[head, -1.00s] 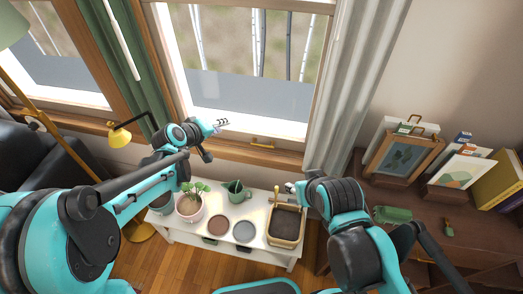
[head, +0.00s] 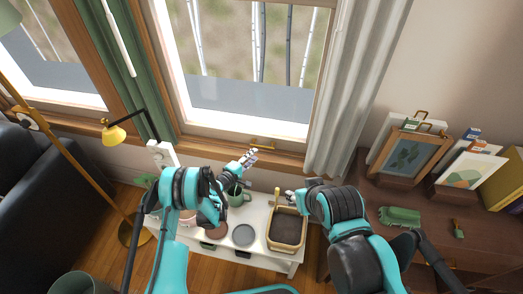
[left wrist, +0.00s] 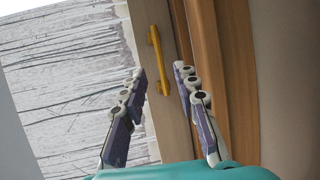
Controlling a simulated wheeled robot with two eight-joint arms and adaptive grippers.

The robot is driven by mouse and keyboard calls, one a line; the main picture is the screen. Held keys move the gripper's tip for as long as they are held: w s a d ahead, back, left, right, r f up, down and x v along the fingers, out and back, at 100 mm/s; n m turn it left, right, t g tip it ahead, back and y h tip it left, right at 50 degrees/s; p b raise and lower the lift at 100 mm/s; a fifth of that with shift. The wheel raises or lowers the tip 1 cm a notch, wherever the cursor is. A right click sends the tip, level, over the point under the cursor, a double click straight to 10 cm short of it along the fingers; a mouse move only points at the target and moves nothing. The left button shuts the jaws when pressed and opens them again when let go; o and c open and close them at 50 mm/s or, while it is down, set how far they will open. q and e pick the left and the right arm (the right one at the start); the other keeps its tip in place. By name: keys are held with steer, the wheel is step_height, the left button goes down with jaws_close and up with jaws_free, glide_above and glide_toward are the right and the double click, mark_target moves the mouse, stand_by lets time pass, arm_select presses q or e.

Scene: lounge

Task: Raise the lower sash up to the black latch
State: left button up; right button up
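A yellow handle (head: 263,144) sits at the bottom of the window; the left wrist view shows this handle (left wrist: 155,60) upright in the picture, ahead of the fingers. My left gripper (head: 249,157) is just below and left of the handle. Its fingers (left wrist: 165,100) are spread apart with nothing between them. My right gripper (head: 291,196) hangs over the white bench; its fingers are too small to read. I cannot see the black latch.
A white bench (head: 262,222) with a green mug (head: 238,195), pots and a wooden tray (head: 286,245) stands below the window. A grey curtain (head: 350,85) hangs right of the window. A yellow lamp (head: 114,134) stands left. A brown cabinet (head: 390,196) is at right.

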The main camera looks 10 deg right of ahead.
arm_select(q)
steer(key=b+x, duration=0.2)
steer(key=x, duration=0.5)
steer(key=shift+w+f, duration=0.1)
jaws_close()
